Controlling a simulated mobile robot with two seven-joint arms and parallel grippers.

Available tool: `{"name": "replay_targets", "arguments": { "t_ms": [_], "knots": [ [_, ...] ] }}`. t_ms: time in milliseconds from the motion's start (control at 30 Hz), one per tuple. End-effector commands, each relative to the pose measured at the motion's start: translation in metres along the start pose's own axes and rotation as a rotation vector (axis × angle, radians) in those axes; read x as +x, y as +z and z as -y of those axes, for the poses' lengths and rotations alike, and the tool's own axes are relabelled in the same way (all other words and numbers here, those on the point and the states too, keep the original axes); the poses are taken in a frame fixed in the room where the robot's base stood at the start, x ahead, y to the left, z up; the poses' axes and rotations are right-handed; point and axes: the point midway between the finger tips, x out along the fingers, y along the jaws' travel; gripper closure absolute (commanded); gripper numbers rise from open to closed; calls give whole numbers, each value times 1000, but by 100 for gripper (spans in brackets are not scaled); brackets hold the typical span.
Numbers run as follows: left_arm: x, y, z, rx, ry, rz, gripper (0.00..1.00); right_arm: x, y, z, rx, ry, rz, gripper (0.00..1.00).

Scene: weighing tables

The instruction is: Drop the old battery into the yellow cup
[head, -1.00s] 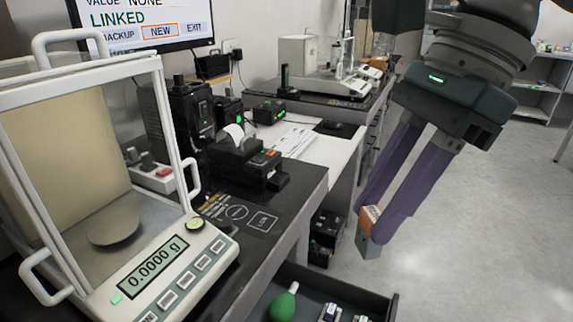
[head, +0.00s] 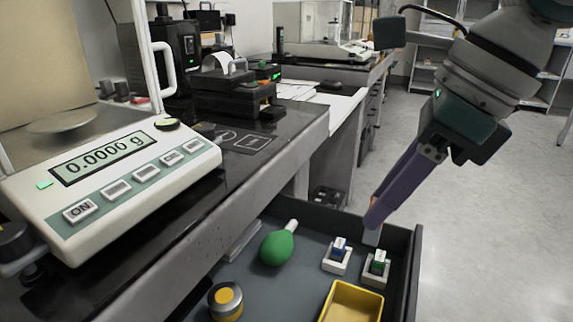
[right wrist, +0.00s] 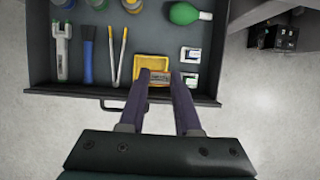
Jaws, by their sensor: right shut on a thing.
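My right gripper (head: 374,212) is shut on the old battery (head: 371,237), whose grey end sticks out below the fingertips. It is held in the air over the right side of the open drawer. In the right wrist view, the battery (right wrist: 159,79) sits between the fingertips (right wrist: 159,82) and overlaps the yellow cup (right wrist: 151,60) beneath it. The cup is a square, open, yellow container; in the head view the yellow cup (head: 352,304) is in the drawer's near right part, cut by the bottom edge. My left gripper is not in view.
The open drawer (head: 413,262) also holds a green blower (head: 277,248), two small white holders (head: 337,260) and a yellow-topped round jar (head: 226,300). In the wrist view, tweezers (right wrist: 117,55), a blue brush (right wrist: 87,55) and a grey tool (right wrist: 62,52) lie left of the cup.

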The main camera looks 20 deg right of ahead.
Motion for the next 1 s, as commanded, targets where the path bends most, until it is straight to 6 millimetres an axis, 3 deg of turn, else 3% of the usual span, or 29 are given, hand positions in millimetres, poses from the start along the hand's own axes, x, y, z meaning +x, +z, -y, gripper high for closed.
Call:
{"name": "replay_targets", "arguments": {
  "t_ms": [333,700,733,1000],
  "knots": [
    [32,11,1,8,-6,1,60,42,-17,-1,-2,2,-1,100],
    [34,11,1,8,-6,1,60,47,-19,0,-2,2,0,100],
    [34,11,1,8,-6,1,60,47,-19,0,-2,2,0,66],
    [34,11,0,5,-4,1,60,47,-19,0,-2,2,0,36]
  ]
}}
